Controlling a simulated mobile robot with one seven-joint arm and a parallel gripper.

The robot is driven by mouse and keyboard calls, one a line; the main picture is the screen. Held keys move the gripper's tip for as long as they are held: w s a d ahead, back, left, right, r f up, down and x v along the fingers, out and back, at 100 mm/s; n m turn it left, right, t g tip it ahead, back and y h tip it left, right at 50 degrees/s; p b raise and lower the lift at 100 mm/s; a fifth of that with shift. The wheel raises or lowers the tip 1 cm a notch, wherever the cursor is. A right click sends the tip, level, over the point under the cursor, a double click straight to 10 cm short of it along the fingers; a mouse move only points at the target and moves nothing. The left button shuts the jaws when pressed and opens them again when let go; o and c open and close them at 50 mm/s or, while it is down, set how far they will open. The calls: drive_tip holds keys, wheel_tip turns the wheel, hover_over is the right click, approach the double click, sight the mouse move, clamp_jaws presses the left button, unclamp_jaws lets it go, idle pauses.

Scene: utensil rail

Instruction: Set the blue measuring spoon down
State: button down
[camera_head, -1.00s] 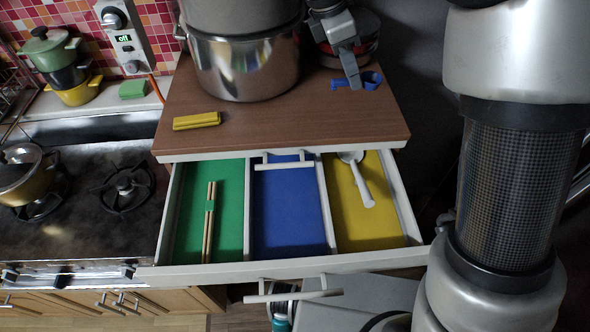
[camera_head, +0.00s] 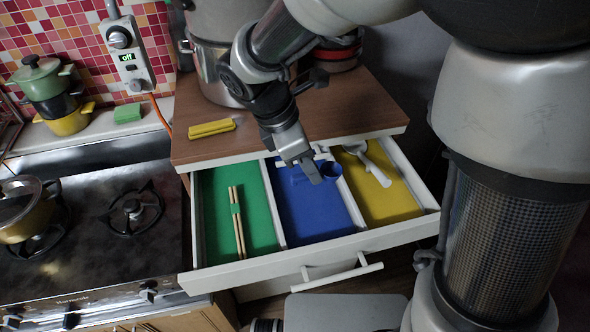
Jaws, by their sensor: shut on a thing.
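My gripper (camera_head: 311,172) points down over the far end of the drawer's blue compartment (camera_head: 307,214). It is shut on the blue measuring spoon (camera_head: 331,170). The spoon's round cup shows to the right of the fingers, near the divider with the yellow compartment (camera_head: 392,205). Part of the handle shows faintly to the left, blue against blue. My fingers hide the middle of the spoon. I cannot tell whether the spoon touches the compartment floor.
A white scoop (camera_head: 369,163) lies in the yellow one. A yellow object (camera_head: 211,128) and a large pot (camera_head: 215,80) stand on the wooden top (camera_head: 350,112). A stove (camera_head: 95,250) is at left.

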sight(314, 209)
drive_tip(key=f+b, duration=0.1)
drive_tip(key=f, duration=0.9)
drive_tip(key=shift+s+f, duration=0.1)
drive_tip(key=shift+s, duration=0.1)
drive_tip(key=shift+f, duration=0.1)
drive_tip(key=shift+f, duration=0.15)
drive_tip(key=c, duration=1.8)
unclamp_jaws()
drive_tip(key=shift+r, duration=0.2)
